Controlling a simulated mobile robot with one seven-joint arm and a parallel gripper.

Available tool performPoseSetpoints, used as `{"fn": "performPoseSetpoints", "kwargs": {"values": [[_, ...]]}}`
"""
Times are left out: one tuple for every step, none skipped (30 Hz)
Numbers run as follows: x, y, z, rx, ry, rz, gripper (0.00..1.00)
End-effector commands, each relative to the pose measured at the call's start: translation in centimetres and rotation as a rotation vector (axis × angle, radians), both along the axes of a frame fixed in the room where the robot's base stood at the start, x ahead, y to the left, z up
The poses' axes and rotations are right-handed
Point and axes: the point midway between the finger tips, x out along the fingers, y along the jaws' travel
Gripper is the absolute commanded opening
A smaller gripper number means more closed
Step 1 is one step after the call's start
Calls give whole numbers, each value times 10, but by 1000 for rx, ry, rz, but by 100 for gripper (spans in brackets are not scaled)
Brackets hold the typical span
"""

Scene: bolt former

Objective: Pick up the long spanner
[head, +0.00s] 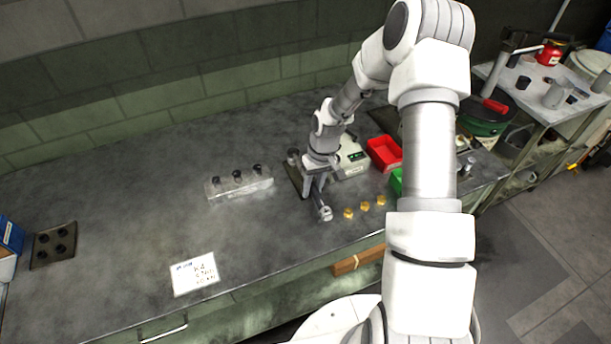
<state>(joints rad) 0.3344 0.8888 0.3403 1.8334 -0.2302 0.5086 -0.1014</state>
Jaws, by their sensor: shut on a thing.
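My gripper (314,190) is over the grey bench, right of the picture's middle, pointing down. It is shut on a grey metal piece that looks like the long spanner (325,212). A rounded end of the spanner shows just below and in front of the fingers, low over the bench top. The rest of the spanner is hidden by the gripper, and I cannot tell whether it touches the bench.
Several brass pieces (365,206) lie right of the gripper near the bench's front edge. A red bin (384,153), a green bin (396,181) and a pale device (352,160) stand close by. A block with black-topped pieces (239,184) is to the left. A white card (195,273) lies front left.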

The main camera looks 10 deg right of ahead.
Motion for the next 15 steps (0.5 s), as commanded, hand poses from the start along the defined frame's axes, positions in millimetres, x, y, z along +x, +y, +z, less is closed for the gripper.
{"fn": "performPoseSetpoints", "kwargs": {"values": [[1, 0, 1, 0, -3, 0, 0], [1, 0, 1, 0, -3, 0, 0], [1, 0, 1, 0, -3, 0, 0], [1, 0, 1, 0, -3, 0, 0], [1, 0, 1, 0, -3, 0, 0], [1, 0, 1, 0, -3, 0, 0], [1, 0, 2, 0, -3, 0, 0], [1, 0, 2, 0, -3, 0, 0], [1, 0, 3, 0, -3, 1, 0], [1, 0, 4, 0, -3, 1, 0], [1, 0, 6, 0, -3, 1, 0], [1, 0, 8, 0, -4, 0, 0], [1, 0, 10, -1, -4, 0, 0], [2, 0, 13, -1, -5, 0, 0], [1, -1, 17, -1, -5, -1, 0]]}}
